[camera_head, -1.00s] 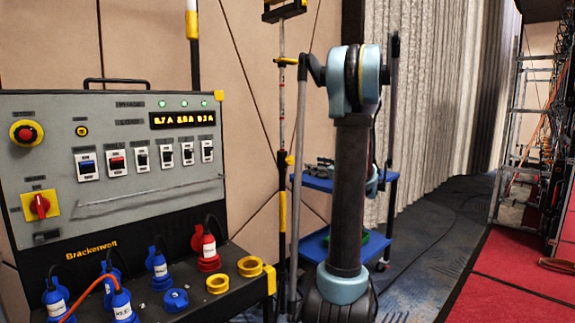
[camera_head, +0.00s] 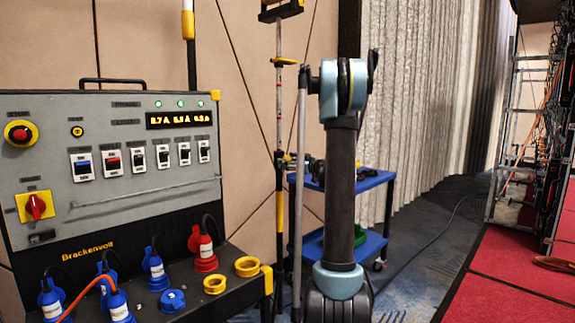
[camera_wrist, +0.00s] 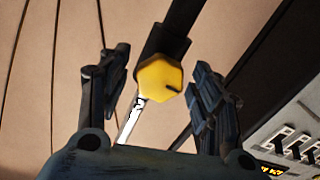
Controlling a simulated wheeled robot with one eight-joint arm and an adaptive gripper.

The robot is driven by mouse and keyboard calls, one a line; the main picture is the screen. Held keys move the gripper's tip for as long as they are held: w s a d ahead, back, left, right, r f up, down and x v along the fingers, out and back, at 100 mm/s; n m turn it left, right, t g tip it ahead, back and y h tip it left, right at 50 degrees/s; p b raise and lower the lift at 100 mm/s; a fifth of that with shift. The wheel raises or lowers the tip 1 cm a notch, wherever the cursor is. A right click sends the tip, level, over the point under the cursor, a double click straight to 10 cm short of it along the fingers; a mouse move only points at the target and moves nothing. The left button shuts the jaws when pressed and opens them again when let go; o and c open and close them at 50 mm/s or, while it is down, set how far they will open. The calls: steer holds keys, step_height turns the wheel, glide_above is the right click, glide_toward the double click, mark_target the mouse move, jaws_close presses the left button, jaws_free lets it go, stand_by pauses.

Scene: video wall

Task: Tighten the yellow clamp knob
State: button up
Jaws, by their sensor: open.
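A yellow six-sided knob (camera_wrist: 160,76) with a dark slot sits on a dark sleeve (camera_wrist: 168,36) around a pole in the wrist view. My gripper (camera_wrist: 155,68) is open, with one dark finger on each side of the knob. Gaps show between the knob and both fingers, and I see no contact. In the head view, a slim stand pole (camera_head: 281,110) with a small yellow piece (camera_head: 284,61) rises left of my arm. I cannot tell whether that piece is the knob. My gripper is not clearly visible there.
A grey power panel (camera_head: 145,104) with switches and a display stands at left, with plugs and cables below. A blue cart (camera_head: 378,180) stands behind my arm, near a grey curtain (camera_head: 420,90). Red flooring (camera_head: 510,265) and a cable rack (camera_head: 515,130) lie right.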

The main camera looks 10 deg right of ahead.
steer(key=shift+w+a, duration=0.15)
steer(key=shift+w, duration=0.05)
steer(key=c, duration=1.1)
